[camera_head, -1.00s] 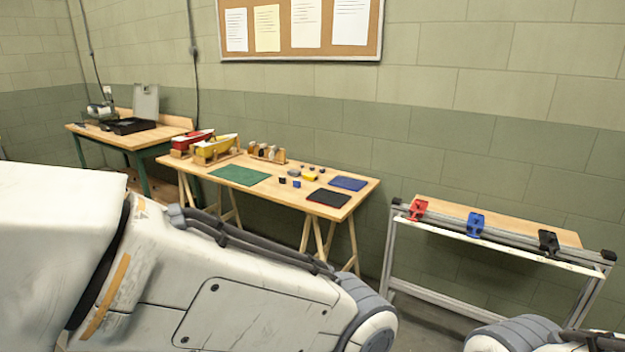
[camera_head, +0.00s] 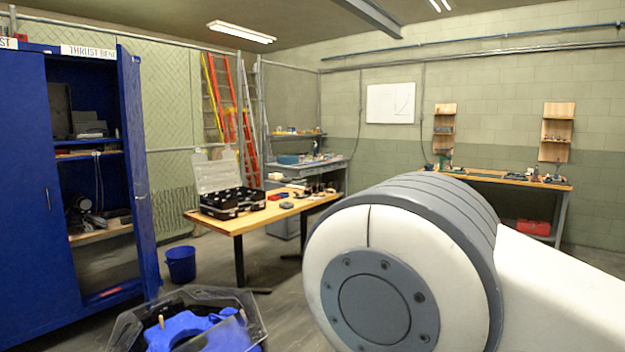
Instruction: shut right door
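A tall blue cabinet (camera_head: 30,200) stands at the left of the head view. Its right door (camera_head: 137,170) is swung open toward me and seen nearly edge-on. The open side shows shelves holding dark equipment. The cabinet's left door, with a small handle, is shut. A sign reading "THRUST B..." is fixed above the opening. My arm's large white and grey joint fills the lower right. Neither of my grippers is in view.
A blue bucket (camera_head: 181,264) stands on the floor near the open door. A clear-walled tank (camera_head: 125,318) with blue parts is at the bottom. A wooden table (camera_head: 225,222) with an open black case (camera_head: 232,202) stands beyond. Ladders lean at the back.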

